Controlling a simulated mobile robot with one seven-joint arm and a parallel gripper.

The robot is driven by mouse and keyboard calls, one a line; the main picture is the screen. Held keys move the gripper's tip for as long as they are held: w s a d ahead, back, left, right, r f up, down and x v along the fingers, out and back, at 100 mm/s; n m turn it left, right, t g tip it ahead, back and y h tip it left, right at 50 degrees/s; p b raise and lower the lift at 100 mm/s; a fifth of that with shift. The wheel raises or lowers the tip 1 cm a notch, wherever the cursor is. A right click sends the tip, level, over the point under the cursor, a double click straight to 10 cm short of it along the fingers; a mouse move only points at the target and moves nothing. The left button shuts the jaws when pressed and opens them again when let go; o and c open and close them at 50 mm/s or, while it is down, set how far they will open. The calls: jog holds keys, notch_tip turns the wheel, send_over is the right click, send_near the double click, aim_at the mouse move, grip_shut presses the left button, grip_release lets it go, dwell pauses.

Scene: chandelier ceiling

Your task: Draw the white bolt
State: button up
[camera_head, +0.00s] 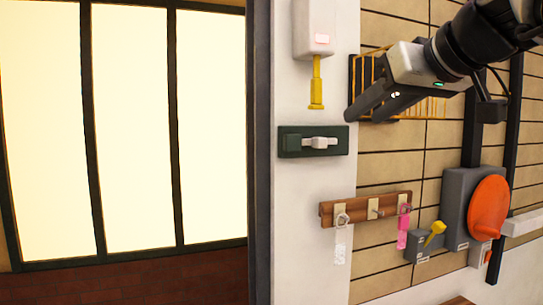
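The white bolt (319,143) lies horizontally on a dark green plate (340,133) fixed to the pale wall strip in the middle of the view. A dark green block sits at its left end, and a small white knob stands out near its middle. My gripper (363,114) is above and to the right of the bolt, apart from it in the picture. Its two dark fingers point down and left, with an empty gap between them. How far it is from the wall is hard to tell.
A white box with a yellow handle (316,92) hangs above the bolt. A yellow wire rack (412,107) is behind my gripper. Below are a wooden hook rail (390,203) with tags and a grey unit with an orange disc (489,207). A dark post (258,180) stands left.

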send_near(316, 143)
jog(key=x, duration=0.5)
jog(key=d+x, duration=0.1)
jog(key=x, duration=0.2)
jog(key=shift+w+r+p, duration=0.3)
jog(key=shift+w+r, duration=0.1)
